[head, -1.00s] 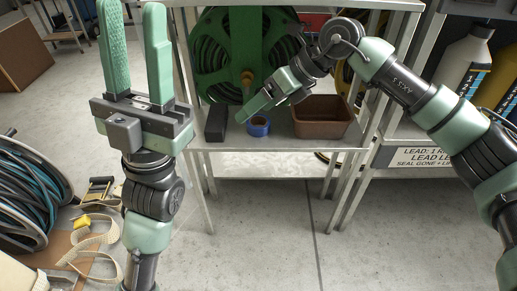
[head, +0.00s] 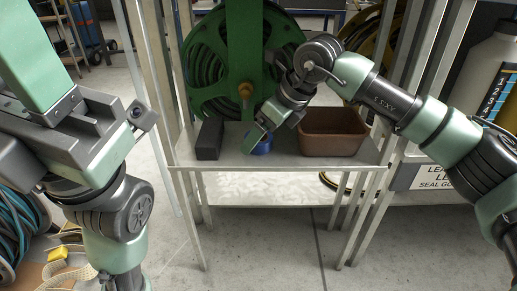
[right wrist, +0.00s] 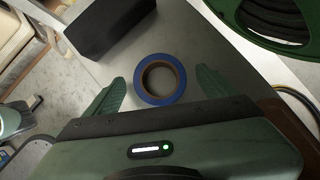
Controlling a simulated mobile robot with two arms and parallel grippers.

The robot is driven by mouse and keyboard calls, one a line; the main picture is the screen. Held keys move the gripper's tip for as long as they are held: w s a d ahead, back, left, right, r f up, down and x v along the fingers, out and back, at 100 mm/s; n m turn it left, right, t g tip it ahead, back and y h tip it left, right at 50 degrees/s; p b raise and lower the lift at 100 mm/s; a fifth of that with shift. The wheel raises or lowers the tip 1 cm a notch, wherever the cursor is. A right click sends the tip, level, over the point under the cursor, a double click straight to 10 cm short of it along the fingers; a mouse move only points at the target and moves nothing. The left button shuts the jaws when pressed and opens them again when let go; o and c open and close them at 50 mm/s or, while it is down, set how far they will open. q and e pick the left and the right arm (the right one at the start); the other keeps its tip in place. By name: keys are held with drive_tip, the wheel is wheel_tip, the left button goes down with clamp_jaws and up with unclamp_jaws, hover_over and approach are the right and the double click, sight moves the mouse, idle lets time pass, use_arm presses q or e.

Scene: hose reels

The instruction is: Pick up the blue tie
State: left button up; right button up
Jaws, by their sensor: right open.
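The blue thing is a ring like a roll of tape with a brown inside. In the right wrist view the blue ring (right wrist: 142,92) lies flat on the grey shelf, between the fingertips of my right gripper (right wrist: 160,78). The fingers are open, with a gap on each side; touching is not seen. In the head view the blue ring (head: 263,146) is partly hidden behind my right gripper (head: 252,138), which reaches down to it.
A black block (head: 209,139) stands left of the ring. A brown bin (head: 335,134) stands right of it. A green hose reel (head: 205,62) is behind. Metal posts (head: 143,90) frame the shelf (head: 290,160). A coiled hose (head: 18,225) lies at lower left.

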drive_tip(key=shift+f, duration=0.1)
drive_tip(key=c, duration=1.5)
drive_tip(key=shift+o, duration=0.2)
